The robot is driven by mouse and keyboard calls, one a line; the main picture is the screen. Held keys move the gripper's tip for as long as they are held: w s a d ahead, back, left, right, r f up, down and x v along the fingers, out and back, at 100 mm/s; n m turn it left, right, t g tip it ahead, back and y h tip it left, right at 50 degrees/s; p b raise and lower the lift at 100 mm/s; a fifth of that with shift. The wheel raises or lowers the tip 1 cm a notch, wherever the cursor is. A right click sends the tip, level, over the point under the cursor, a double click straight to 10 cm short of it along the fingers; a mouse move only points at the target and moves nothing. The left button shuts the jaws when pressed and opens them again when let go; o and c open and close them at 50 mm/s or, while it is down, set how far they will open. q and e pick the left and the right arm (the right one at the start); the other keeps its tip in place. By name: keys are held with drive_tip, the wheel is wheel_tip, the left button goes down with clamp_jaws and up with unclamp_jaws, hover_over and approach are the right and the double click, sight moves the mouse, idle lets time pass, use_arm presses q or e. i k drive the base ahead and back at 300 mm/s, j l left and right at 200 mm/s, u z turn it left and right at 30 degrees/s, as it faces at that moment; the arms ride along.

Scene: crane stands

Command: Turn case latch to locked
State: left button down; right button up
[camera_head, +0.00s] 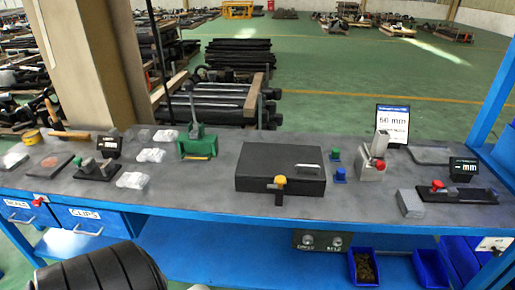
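A flat black case (262,163) lies shut near the middle of the grey bench top. A silver handle (308,167) sits on its lid at the right. The case latch (279,182) is at the middle of the front edge. It has a yellow-orange knob, and a dark strip hangs straight down below it. The picture is too small to read any lock mark. Neither of my grippers shows in the head view, and nothing touches the case or the latch.
A green fixture (198,143) stands left of the case. The bench (210,195) is clear in front of the case.

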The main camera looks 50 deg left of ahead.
sight(279, 179)
drive_tip(key=u, duration=1.3)
